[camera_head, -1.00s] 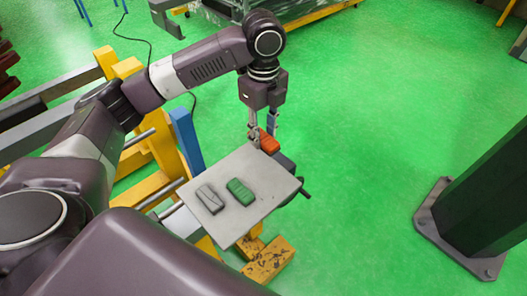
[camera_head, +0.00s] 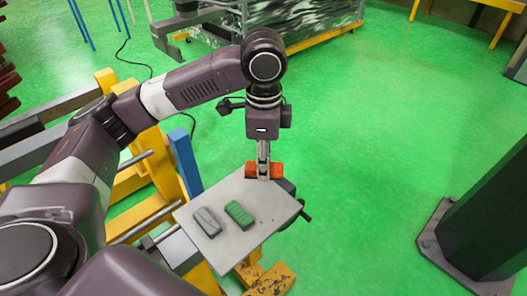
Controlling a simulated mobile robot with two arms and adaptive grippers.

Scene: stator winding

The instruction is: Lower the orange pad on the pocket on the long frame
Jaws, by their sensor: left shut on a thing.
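My left gripper (camera_head: 263,172) is shut on the orange pad (camera_head: 277,171), with the fingers pointing down. The pad shows on both sides of the fingers, at the far edge of a light grey plate (camera_head: 240,247). I cannot tell whether the pad touches the plate or hangs just above it. A green pad (camera_head: 239,213) and a grey pad (camera_head: 208,222) lie side by side on the plate. A long frame with grey rails (camera_head: 62,103) and yellow posts runs along the left. I cannot make out a pocket on it. My right gripper is not in view.
A blue post (camera_head: 185,160) stands left of the plate. A dark handle (camera_head: 300,213) sticks out at the plate's right. A dark pillar (camera_head: 490,225) stands at the right. A wrapped load (camera_head: 290,18) is at the back. The green floor between is clear.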

